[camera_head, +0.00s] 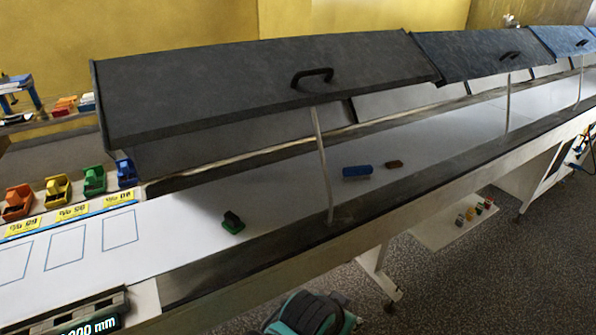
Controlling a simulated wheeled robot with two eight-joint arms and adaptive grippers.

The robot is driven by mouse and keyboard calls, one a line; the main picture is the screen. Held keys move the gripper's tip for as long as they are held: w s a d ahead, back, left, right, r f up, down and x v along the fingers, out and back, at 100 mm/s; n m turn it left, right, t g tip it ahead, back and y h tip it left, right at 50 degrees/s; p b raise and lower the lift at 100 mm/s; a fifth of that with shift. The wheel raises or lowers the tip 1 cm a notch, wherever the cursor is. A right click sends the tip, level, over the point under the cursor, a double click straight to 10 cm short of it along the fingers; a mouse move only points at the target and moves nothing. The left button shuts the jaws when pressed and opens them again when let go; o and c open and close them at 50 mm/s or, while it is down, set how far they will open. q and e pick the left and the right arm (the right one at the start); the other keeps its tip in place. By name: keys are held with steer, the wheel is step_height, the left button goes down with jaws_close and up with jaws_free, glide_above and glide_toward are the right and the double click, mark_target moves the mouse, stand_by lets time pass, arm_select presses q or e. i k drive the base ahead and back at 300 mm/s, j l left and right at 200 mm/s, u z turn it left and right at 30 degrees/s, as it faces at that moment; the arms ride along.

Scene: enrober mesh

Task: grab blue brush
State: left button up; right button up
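A blue block-like object (357,171), which looks like the blue brush, lies on the white belt (285,190) beneath the raised dark cover. It is beyond the thin upright rod, and its bristles cannot be made out. A small brown piece (394,164) lies just to its right. A green piece with a dark top (232,222) lies nearer, to the left on the same belt. Neither of my grippers is in view.
Dark hinged covers (250,80) with handles overhang the belt. A thin upright rod (321,165) stands left of the blue object. A raised front rail (300,262) runs along the belt. Several coloured bins (93,180) stand at left. The belt around the blue object is mostly clear.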

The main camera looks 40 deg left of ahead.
mark_target(361, 173)
steer(key=u, duration=0.9)
steer(key=l+u, duration=0.2)
steer(key=l, duration=0.25)
steer(key=k, duration=0.1)
